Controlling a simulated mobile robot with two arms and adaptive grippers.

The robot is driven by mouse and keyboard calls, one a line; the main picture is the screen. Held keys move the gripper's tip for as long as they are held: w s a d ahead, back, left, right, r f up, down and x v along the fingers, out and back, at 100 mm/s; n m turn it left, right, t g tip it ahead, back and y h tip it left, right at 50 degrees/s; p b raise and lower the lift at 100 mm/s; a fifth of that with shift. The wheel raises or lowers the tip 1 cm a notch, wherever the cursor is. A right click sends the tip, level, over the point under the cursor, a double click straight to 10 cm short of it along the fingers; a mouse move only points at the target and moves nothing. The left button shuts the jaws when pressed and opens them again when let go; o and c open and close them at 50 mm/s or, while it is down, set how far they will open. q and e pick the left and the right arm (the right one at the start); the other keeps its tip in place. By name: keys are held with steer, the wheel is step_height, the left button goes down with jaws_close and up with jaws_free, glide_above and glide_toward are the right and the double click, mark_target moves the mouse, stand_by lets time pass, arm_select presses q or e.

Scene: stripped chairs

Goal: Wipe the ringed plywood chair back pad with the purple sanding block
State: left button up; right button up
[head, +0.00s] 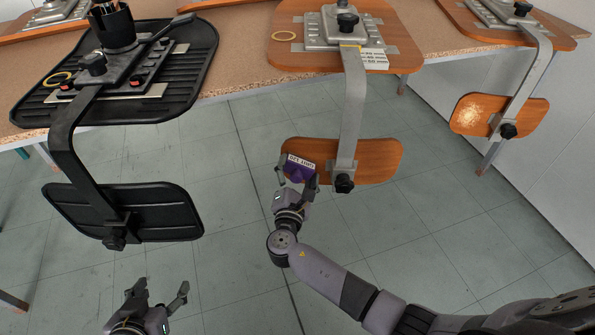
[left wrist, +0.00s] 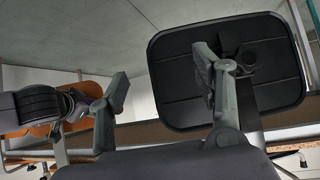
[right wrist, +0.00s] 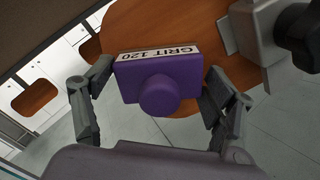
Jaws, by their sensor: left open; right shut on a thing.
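The purple sanding block (head: 299,172) carries a white "GRIT 120" label and is held in my right gripper (head: 296,180). In the right wrist view the block (right wrist: 158,85) sits between both fingers, round knob towards me. It overlaps the left part of the middle chair's plywood back pad (head: 378,158); whether it touches the pad is unclear. The pad also shows behind the block in the right wrist view (right wrist: 170,25). A yellow ring (head: 284,36) lies on that chair's plywood seat. My left gripper (head: 160,298) is open and empty, below the black back pad (head: 150,212).
A black chair (head: 190,75) with another yellow ring (head: 57,79) lies on the workbench (head: 245,70) at left. The right plywood back pad (head: 520,115) has a pale scuffed patch. Metal back bars hang off the bench edge. The tiled floor below is clear.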

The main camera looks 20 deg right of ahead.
steer(key=shift+d+f+b, duration=0.1)
steer(key=shift+f+b, duration=0.2)
steer(key=shift+f, duration=0.1)
steer(key=shift+f+b, duration=0.3)
steer(key=shift+f, duration=0.05)
steer(key=shift+w+d+f+b, duration=0.1)
steer(key=shift+f+b, duration=0.25)
steer(key=shift+f, duration=0.05)
arm_select(q)
steer(key=shift+w+d+r+t+h, duration=1.25)
steer(key=shift+w+r+t, duration=1.85)
steer(key=shift+r, duration=1.85)
arm_select(e)
steer(key=shift+f+b, duration=0.3)
steer(key=shift+f, duration=0.05)
steer(key=shift+f+b, duration=0.35)
steer(key=shift+f, duration=0.05)
steer(key=shift+f+b, duration=0.35)
steer(key=shift+f, duration=0.05)
arm_select(q)
step_height(320, 180, up, 11)
steer(key=s+d+t+h+b, duration=0.1)
steer(key=s+t+h, duration=0.1)
steer(key=t, duration=0.5)
steer(key=shift+s+d+m, duration=0.25)
steer(key=shift+s+m, duration=0.05)
steer(key=shift+s, duration=0.1)
arm_select(e)
steer(key=shift+f, duration=0.7)
